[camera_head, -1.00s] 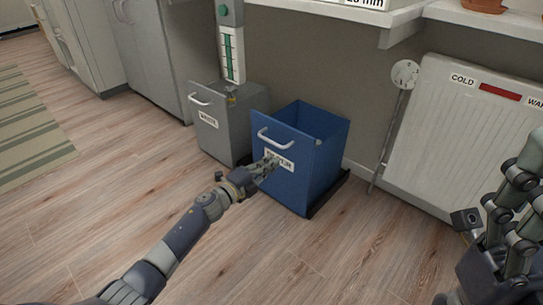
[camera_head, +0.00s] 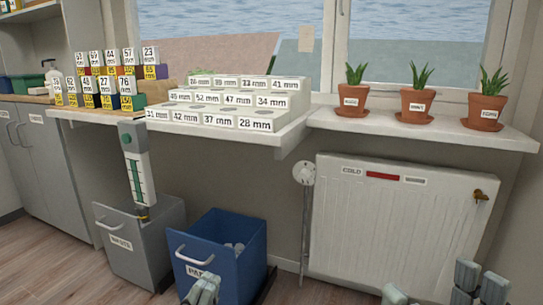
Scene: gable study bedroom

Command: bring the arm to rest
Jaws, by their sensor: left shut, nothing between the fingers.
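My left gripper (camera_head: 203,289) shows at the bottom edge, in front of the lower front of the blue pull-out bin (camera_head: 222,258). Its fingers are together with nothing between them; most of its arm is below the picture. I cannot tell whether it touches the bin. Parts of my right arm (camera_head: 467,277) show at the bottom right, in front of the radiator; its fingers cannot be made out clearly.
The blue bin stands open with pale items inside. A grey bin (camera_head: 140,244) stands to its left. A white radiator (camera_head: 400,220) is at the right. Above are a shelf with a labelled stepped rack (camera_head: 228,104) and a sill with potted plants (camera_head: 418,105).

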